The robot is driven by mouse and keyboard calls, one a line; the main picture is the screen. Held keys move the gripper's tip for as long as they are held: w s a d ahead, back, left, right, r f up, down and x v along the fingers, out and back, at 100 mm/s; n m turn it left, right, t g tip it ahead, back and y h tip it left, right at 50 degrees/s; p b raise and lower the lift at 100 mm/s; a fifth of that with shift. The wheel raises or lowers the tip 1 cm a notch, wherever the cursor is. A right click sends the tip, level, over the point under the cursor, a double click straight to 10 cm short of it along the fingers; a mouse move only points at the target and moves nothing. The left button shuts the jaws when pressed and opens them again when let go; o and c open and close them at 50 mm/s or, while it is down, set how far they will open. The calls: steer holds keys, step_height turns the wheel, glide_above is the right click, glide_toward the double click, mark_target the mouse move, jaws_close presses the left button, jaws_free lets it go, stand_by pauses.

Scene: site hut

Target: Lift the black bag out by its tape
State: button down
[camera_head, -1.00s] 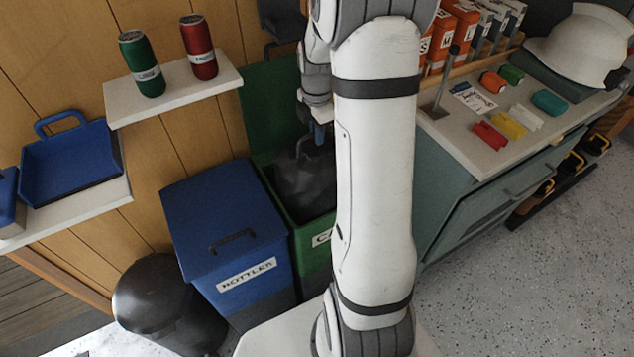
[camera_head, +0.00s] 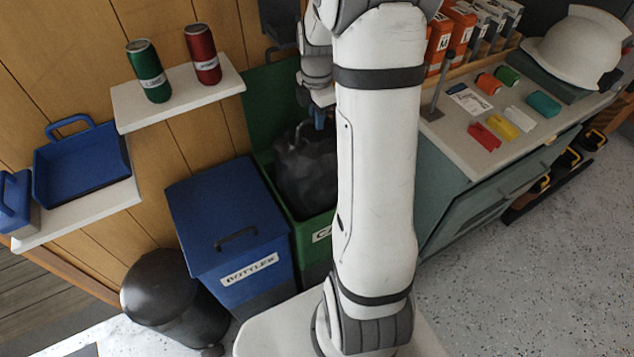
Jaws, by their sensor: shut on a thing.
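The black bag (camera_head: 306,172) is in the open green bin (camera_head: 318,232), its bulging top standing above the rim. Its right side is hidden behind my arm. My gripper (camera_head: 319,122) is at the top of the bag, partly hidden behind my arm, and is shut on the bag's tape. The tape itself is too small and covered to make out clearly. The green lid (camera_head: 262,112) stands open behind the bag.
A closed blue bin (camera_head: 225,225) stands left of the green bin. A round black bin (camera_head: 165,295) is at its front left. A shelf (camera_head: 180,100) with two cans is above. A workbench (camera_head: 450,130) stands to the right.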

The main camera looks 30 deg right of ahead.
steer(key=shift+r+p, duration=3.25)
steer(key=shift+r, duration=1.3)
